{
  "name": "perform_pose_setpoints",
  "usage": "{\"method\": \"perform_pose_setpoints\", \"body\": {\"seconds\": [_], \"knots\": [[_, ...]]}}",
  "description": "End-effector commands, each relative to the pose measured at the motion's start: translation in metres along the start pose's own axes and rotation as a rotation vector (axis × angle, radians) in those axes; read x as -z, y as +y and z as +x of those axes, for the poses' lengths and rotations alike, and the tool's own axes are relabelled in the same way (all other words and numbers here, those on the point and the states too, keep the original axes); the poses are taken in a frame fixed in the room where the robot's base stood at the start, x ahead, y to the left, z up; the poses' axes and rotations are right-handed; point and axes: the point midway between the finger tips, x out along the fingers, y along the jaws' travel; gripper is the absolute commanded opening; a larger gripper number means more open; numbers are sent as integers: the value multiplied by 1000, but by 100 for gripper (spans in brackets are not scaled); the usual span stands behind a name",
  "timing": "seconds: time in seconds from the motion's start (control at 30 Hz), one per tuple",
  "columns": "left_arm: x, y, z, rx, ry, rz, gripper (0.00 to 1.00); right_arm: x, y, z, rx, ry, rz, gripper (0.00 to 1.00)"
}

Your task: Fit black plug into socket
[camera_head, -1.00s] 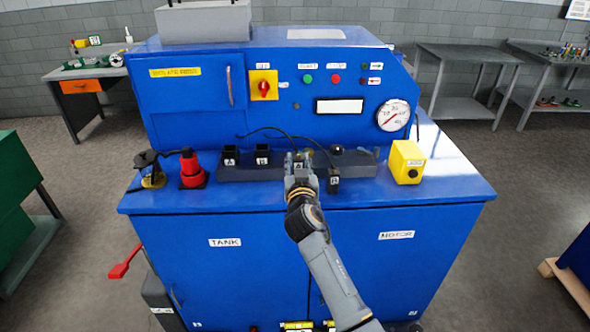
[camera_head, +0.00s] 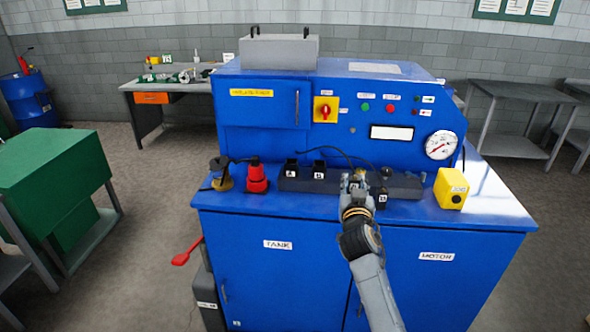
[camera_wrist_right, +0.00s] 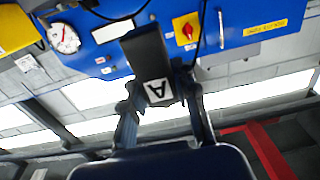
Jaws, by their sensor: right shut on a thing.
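My right gripper (camera_head: 355,182) is shut on a black plug (camera_wrist_right: 150,65) with a white "A" label, clearest in the right wrist view between the two fingers. In the head view the gripper is over the middle of the dark socket block (camera_head: 405,187) and hides most of the plug. Two black sockets, marked A (camera_head: 290,169) and B (camera_head: 319,170), stand on the left part of this block, left of the gripper. A second black plug (camera_head: 382,198), with a white label, is just right of the gripper. My left gripper is not in view.
A red plug-like part (camera_head: 256,178) and a black part on a yellow base (camera_head: 221,177) stand left of the block. A yellow box (camera_head: 450,188) stands right. The blue console (camera_head: 270,115) rises behind, with thin black cables in front of it.

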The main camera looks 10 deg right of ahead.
Motion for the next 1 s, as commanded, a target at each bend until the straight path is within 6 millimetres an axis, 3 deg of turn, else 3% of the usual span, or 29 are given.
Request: {"method": "perform_pose_setpoints", "body": {"seconds": [0.3, 0.53, 0.67, 0.87, 1.0], "knots": [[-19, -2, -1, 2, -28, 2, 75, 0, 0, 0, 0, 1, 0, 0], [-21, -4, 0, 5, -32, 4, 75, -1, 0, -1, 1, 0, 0, 0], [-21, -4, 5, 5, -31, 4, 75, -16, 0, -10, 8, -4, -3, 0], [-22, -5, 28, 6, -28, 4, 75, -76, 0, -63, 53, -6, -12, 0], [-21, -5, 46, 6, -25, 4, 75, -119, 2, -117, 95, -4, -15, 0]]}}
